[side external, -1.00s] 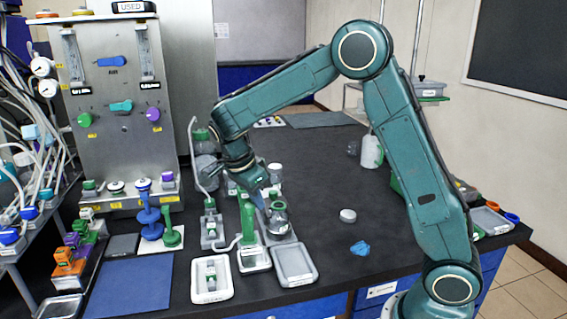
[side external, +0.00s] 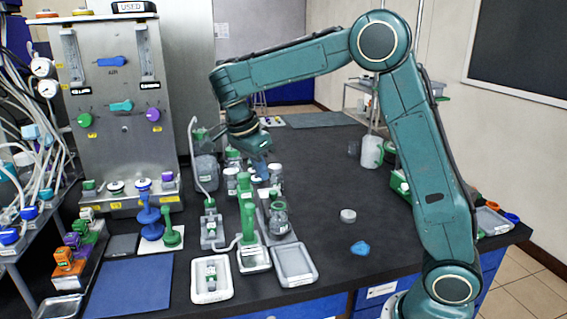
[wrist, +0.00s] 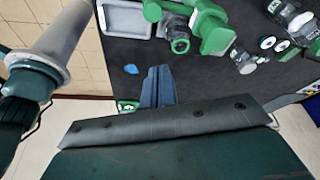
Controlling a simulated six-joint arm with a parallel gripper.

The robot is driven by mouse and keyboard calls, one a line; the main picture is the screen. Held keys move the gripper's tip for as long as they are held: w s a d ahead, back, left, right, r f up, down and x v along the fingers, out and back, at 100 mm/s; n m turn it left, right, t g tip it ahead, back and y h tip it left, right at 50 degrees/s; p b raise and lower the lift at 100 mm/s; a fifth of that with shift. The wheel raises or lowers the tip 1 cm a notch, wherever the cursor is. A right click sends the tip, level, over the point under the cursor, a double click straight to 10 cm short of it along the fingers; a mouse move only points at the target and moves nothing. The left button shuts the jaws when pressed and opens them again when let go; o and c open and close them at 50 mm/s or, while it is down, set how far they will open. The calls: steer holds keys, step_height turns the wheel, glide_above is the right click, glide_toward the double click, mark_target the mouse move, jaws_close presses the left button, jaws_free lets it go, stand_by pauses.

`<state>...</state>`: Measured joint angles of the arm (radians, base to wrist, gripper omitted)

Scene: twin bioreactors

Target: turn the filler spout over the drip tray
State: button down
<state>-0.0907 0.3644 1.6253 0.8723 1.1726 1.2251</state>
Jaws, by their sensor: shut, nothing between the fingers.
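The green filler (side external: 248,218) stands upright on a white base (side external: 254,259) in the side view. The empty grey drip tray (side external: 295,266) lies just right of the base. In the wrist view, green filler parts (wrist: 214,32) and a pale tray (wrist: 127,18) show at the top. My gripper (side external: 262,178) is shut and empty, pointing down, above and behind the filler and apart from it. Its closed fingers show in the wrist view (wrist: 157,75).
A white tray (side external: 211,288) holding a small fitting lies left of the filler. A clear flask (side external: 279,220) stands behind the drip tray, near several bottles.

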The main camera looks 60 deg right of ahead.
steer(key=shift+v, duration=0.95)
steer(key=shift+r, duration=0.1)
steer(key=s+r+n+t+y, duration=0.1)
steer(key=s+r+n+t, duration=0.35)
steer(key=s+n, duration=0.65)
steer(key=s+a+f+n+t+y, duration=0.1)
steer(key=s+a+n, duration=0.2)
steer(key=s+n, duration=0.2)
steer(key=s+a+f+n+t+y, duration=0.1)
steer(key=s+a+f+n, duration=0.1)
steer(key=s+n, duration=0.4)
steer(key=shift+s+a+y, duration=0.3)
steer(key=shift+s+a, duration=0.35)
steer(key=shift+s, duration=0.25)
steer(key=shift+f+t, duration=0.1)
steer(key=shift+t, duration=0.15)
